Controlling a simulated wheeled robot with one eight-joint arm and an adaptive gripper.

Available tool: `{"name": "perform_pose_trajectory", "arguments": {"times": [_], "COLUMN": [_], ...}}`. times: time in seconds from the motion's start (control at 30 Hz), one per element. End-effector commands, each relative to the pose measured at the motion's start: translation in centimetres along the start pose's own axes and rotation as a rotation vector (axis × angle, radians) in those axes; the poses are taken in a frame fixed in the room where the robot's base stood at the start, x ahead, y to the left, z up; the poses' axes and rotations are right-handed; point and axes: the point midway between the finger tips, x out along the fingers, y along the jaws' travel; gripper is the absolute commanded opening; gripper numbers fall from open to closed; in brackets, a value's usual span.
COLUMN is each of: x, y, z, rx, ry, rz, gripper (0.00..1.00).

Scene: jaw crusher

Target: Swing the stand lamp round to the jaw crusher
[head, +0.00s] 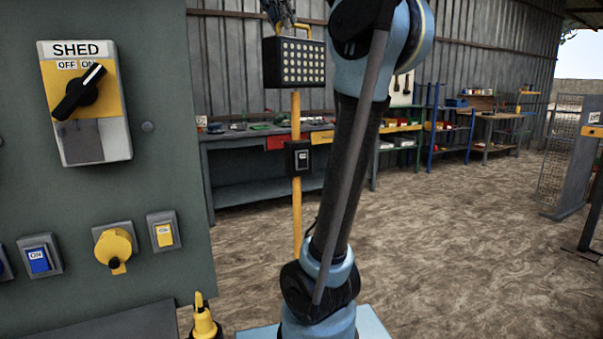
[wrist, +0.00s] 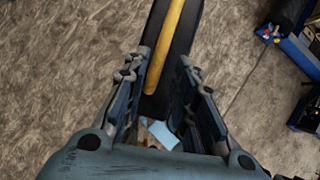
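The stand lamp (head: 294,62) has a dark square head with a grid of pale lights, a yellow handle on top, a yellow pole (head: 296,218) and a black switch box on the pole. Its lights face the head camera. My gripper (head: 283,20) points down at the lamp's handle, partly cut off by the top edge. In the wrist view my gripper (wrist: 164,80) is open. The yellow handle (wrist: 172,45) runs over the dark lamp head, its near end between the fingertips. I cannot tell whether the fingers touch it. The lamp's base is hidden. I cannot identify the jaw crusher.
A green panel (head: 175,110) fills the left, with a SHED rotary switch (head: 82,95) and smaller switches. A long workbench (head: 240,170) stands behind the lamp, with shelves (head: 450,128) to the right. A mesh guard (head: 562,145) stands far right. Open dirt floor lies at centre right.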

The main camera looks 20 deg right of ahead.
Motion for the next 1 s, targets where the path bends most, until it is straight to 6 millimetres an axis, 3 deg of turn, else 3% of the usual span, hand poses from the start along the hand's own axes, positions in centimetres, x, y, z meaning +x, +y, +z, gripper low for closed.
{"name": "perform_pose_trajectory", "arguments": {"times": [0.37,1.0], "x": [0.0,0.1], "y": [-0.2,-1.3], "z": [0.0,0.1], "rx": [-0.018,-0.193], "ry": [0.0,0.0], "rz": [0.01,0.118], "gripper": [0.23,0.23]}}
